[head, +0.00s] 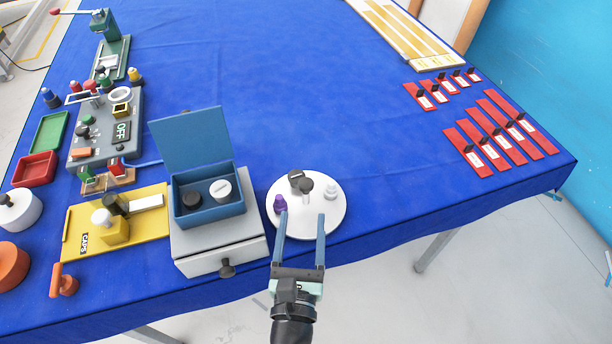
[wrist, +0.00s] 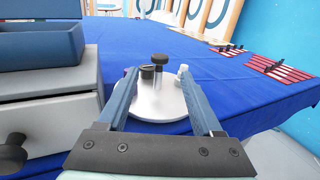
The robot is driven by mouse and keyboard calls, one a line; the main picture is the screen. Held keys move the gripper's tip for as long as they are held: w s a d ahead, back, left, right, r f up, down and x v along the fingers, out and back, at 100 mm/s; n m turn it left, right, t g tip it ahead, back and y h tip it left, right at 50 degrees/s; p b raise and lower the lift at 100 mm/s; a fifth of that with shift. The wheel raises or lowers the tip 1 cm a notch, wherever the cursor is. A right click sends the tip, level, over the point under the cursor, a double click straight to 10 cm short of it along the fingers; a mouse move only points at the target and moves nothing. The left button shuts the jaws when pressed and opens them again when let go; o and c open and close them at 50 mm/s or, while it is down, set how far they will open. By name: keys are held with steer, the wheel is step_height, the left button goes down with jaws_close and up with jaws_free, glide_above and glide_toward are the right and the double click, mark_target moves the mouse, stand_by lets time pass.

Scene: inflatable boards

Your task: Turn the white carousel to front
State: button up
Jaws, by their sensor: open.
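The white carousel (head: 318,225) is a round disc on the blue cloth, right of the grey drawer box. It also shows in the wrist view (wrist: 158,102). A dark-topped knob (head: 306,187) rises at its middle. A purple bottle (head: 280,204) stands at its left, a white bottle (head: 331,191) at its right, and a dark round item (head: 295,176) at the back. My gripper (head: 302,214) is open and empty. Its two blue fingers reach over the front of the disc, one on each side, short of the knob. I cannot tell whether they touch the disc.
The grey drawer box (head: 218,247) with a black knob stands close at left, with an open blue box (head: 207,208) on top. A yellow tray (head: 140,238) lies further left. Red cards (head: 497,140) lie at the right. The cloth behind the carousel is clear.

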mark_target(305, 191)
steer(key=w, duration=0.6)
steer(key=w+p, duration=0.1)
steer(key=w, duration=0.2)
steer(key=shift+w+d, duration=0.25)
steer(key=shift+d, duration=0.1)
steer(key=shift+c, duration=0.2)
jaws_close()
stand_by(0.8)
